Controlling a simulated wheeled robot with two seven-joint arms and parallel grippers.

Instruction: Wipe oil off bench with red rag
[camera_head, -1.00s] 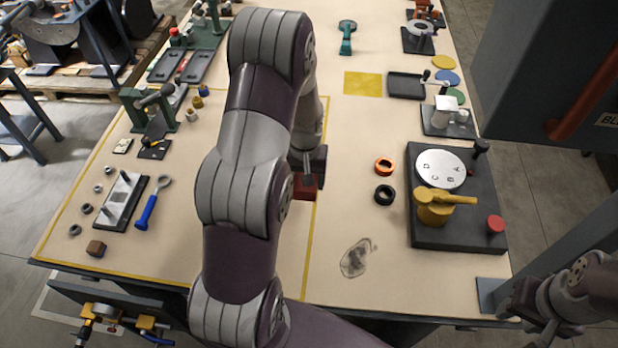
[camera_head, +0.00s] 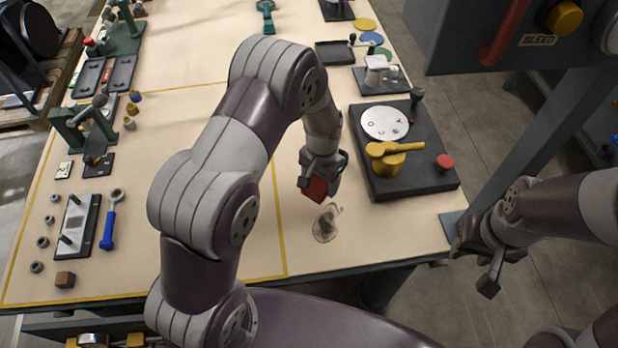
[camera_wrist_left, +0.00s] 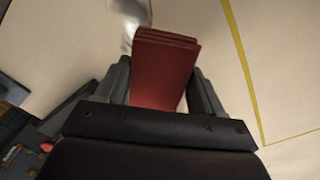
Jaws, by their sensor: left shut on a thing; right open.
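The red rag (camera_head: 315,189) is a folded dark-red block. My left gripper (camera_head: 318,180) is shut on it, just behind the oil patch. In the left wrist view the rag (camera_wrist_left: 163,70) stands out between the two fingers (camera_wrist_left: 160,95). The oil patch (camera_head: 326,225) is a dark grey smear on the bare bench (camera_head: 380,230), right in front of the rag. In the wrist view a grey smudge (camera_wrist_left: 130,18) shows beyond the rag. My right gripper (camera_head: 482,268) is open and empty, off the bench's right edge. Whether the rag touches the bench is unclear.
A dark fixture plate (camera_head: 415,185) with a white dial, yellow handle and red knob stands right of my left gripper. A blue-handled wrench (camera_head: 108,225) and small parts lie at the left. The bench around the oil is clear.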

